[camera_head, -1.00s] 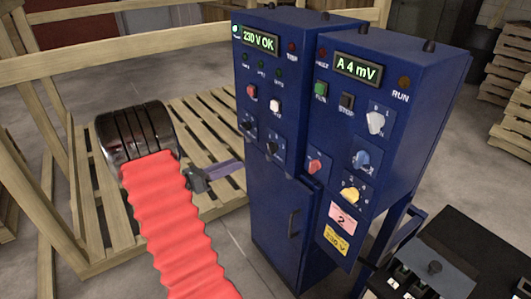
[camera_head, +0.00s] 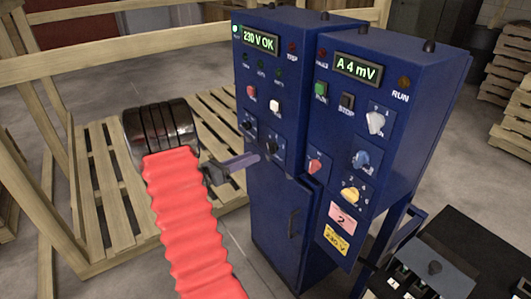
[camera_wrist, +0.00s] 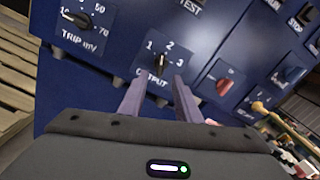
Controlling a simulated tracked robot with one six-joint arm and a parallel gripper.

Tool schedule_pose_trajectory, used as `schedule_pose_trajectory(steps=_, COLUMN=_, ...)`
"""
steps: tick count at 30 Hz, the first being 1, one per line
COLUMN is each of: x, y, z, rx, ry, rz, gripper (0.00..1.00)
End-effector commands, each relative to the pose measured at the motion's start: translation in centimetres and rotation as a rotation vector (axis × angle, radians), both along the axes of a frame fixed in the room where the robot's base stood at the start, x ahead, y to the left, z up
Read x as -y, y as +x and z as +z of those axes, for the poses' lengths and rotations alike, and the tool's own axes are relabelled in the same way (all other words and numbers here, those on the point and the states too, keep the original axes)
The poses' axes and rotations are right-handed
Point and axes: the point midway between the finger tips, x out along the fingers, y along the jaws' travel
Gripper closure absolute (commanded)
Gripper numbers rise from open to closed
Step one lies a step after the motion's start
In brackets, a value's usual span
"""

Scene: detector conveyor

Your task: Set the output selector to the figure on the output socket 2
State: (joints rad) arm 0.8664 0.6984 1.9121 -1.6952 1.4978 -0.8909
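The output selector (camera_wrist: 160,62) is a black knob on the blue panel, with figures 1, 2 and 3 around it and OUTPUT below. Its pointer looks roughly upward, but I cannot tell the exact figure. It also shows in the head view (camera_head: 271,147), partly behind my fingertips. My gripper (camera_wrist: 159,82) has its two purple fingers apart, just below and in front of the knob, with nothing between them. In the head view my gripper (camera_head: 257,157) reaches the left cabinet's face from the left. A pink label (camera_head: 342,218) on the right cabinet seems to read 2.
The TRIP mV knob (camera_wrist: 83,19) is left of the selector and a red knob (camera_wrist: 224,87) is right. The displays read 230 V OK (camera_head: 259,40) and A 4 mV (camera_head: 357,68). A yellow label (camera_head: 337,239) is below the pink one. A black box (camera_head: 440,265) stands at lower right.

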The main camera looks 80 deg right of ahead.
Motion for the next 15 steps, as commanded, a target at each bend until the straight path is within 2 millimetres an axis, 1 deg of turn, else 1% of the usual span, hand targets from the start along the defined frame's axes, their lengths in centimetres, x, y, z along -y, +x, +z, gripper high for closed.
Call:
schedule_pose_trajectory(steps=1, x=0.6, y=-0.7, z=0.0, rx=0.0, ry=0.0, rz=-0.003, gripper=0.7)
schedule_pose_trajectory(steps=9, x=3.7, y=-3.4, z=0.0, rx=0.001, ry=-0.001, rz=-0.003, gripper=0.7)
schedule_pose_trajectory(steps=15, x=5.4, y=-4.8, z=0.0, rx=0.0, ry=-0.001, rz=-0.002, gripper=0.7)
